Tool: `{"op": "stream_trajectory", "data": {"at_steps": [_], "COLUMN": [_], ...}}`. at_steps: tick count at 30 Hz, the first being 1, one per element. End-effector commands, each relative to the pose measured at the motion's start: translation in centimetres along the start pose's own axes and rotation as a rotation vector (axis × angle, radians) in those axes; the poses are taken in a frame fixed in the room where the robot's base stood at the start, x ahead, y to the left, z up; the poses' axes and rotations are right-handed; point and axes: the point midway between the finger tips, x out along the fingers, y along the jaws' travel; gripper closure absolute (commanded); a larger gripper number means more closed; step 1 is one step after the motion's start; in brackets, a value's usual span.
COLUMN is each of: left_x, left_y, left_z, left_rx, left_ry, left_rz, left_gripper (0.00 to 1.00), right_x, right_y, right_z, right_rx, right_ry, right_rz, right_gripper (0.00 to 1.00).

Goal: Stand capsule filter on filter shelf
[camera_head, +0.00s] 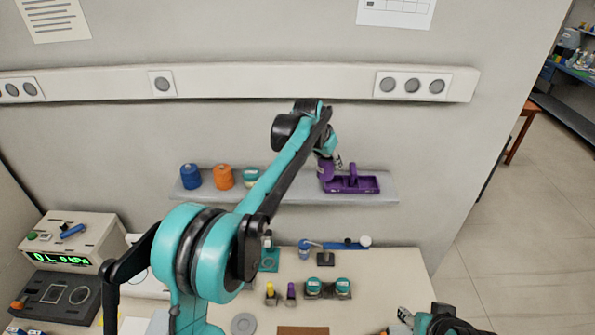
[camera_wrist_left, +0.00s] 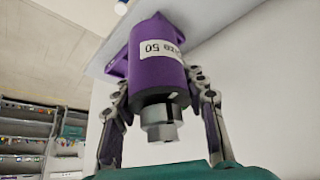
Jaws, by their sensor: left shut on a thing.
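My left gripper (camera_head: 331,158) is shut on a purple capsule filter (camera_head: 325,171) at the filter shelf (camera_head: 290,197). In the left wrist view the filter (camera_wrist_left: 158,58) sits between the two fingers (camera_wrist_left: 162,105), with a white "SIZE 50" label reading upside down and a grey metal fitting toward the camera. The pale shelf (camera_wrist_left: 195,14) lies close beyond it. I cannot tell whether the filter touches the shelf. My right gripper (camera_head: 430,320) is partly visible at the bottom right; its jaws are unclear.
Blue (camera_head: 191,178), orange (camera_head: 223,178) and teal-and-white (camera_head: 251,175) filters stand on the shelf's left part. A purple handled tray (camera_head: 368,186) is on its right, close to the held filter. My arm hides the shelf's middle. The bench (camera_head: 385,275) below holds small items.

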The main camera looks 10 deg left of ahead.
Motion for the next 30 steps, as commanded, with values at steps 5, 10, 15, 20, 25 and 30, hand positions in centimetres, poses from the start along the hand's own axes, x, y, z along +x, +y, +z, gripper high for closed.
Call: {"op": "stream_trajectory", "data": {"at_steps": [5,10,15,20,25,30], "left_x": [2.8,5.2,6.5,7.8,9.8,10.2], "left_y": [-4.2,-7.6,-9.2,-9.5,-9.4,-9.4], "left_z": [0.1,0.3,0.3,1.0,2.2,2.4], "left_rx": [-0.005,-0.004,-0.002,-0.001,-0.001,-0.001], "left_ry": [0.000,0.001,0.001,0.001,0.001,0.001], "left_rz": [-0.003,-0.002,-0.001,-0.001,-0.001,-0.001], "left_gripper": [1.00,1.00,1.00,1.00,1.00,1.00], "right_x": [-0.7,-1.3,-1.5,-1.8,-2.2,-2.2], "right_y": [0.0,0.0,0.0,0.0,0.0,0.0], "right_z": [-0.5,-0.9,-1.1,-1.3,-1.6,-1.6], "right_rx": [0.000,0.000,0.000,0.000,0.000,0.000], "right_ry": [0.000,0.000,0.000,0.000,0.000,0.000], "right_rz": [0.000,0.000,0.000,0.000,0.000,0.000], "right_gripper": [0.50,0.50,0.50,0.50,0.50,0.50]}}
